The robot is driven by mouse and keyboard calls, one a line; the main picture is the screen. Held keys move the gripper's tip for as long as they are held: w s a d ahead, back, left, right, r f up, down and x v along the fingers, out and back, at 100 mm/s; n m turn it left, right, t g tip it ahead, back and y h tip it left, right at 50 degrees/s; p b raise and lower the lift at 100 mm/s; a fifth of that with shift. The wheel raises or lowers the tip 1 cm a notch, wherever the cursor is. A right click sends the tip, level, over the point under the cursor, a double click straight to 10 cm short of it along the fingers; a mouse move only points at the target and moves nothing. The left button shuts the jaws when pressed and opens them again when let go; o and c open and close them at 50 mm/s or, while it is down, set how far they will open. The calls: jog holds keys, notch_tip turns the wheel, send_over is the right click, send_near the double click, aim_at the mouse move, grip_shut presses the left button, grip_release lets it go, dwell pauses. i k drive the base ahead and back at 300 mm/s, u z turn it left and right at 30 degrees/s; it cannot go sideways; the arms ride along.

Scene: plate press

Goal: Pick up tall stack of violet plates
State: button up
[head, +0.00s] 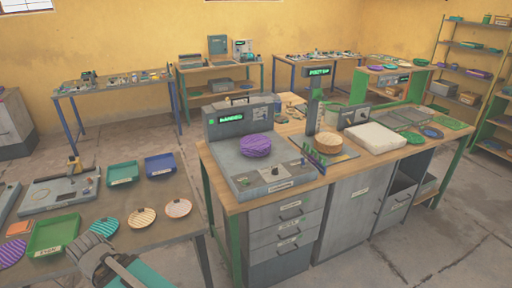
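A tall stack of violet plates (255,146) sits on the flat grey top of a bench machine (275,178) with a lit green display. The stack looks upright, with nothing touching it from above. A single violet striped plate (11,253) lies on the left table at the picture's edge. My gripper (92,252) shows as a grey shape at the lower left, over the front of the left table and well apart from the violet stack. Its fingers cannot be made out, and no plate shows in it.
A white slab (375,137) lies farther right. The left table holds a green tray (52,236), a blue tray (160,166) and loose plates. Floor shows between the tables.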

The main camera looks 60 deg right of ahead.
aim_at(254, 145)
jog(key=z, duration=0.1)
jog(key=k, duration=1.1)
jog(key=z, duration=2.05)
jog(key=i, duration=0.8)
jog(key=z, duration=0.1)
